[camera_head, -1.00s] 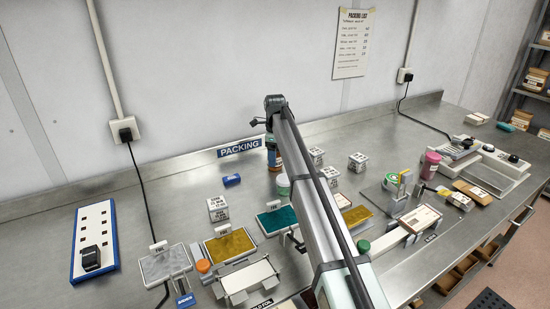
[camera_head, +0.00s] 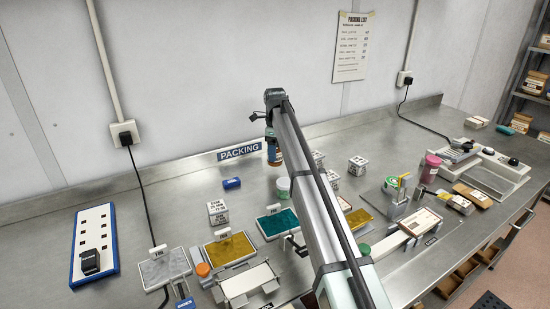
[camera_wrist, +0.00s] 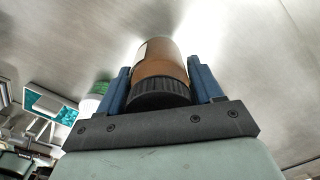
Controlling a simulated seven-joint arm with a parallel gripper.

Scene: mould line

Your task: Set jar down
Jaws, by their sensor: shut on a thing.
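The jar (camera_wrist: 160,60), brown with a ribbed black lid, is between the blue fingers of my gripper (camera_wrist: 160,88) in the wrist view. My gripper is shut on it at the lid end. I cannot tell whether the jar's base touches the steel bench.
A PACKING sign (camera_head: 239,151) stands left of the jar. Teal (camera_head: 278,223) and yellow trays lie in front. Bare bench lies around the jar.

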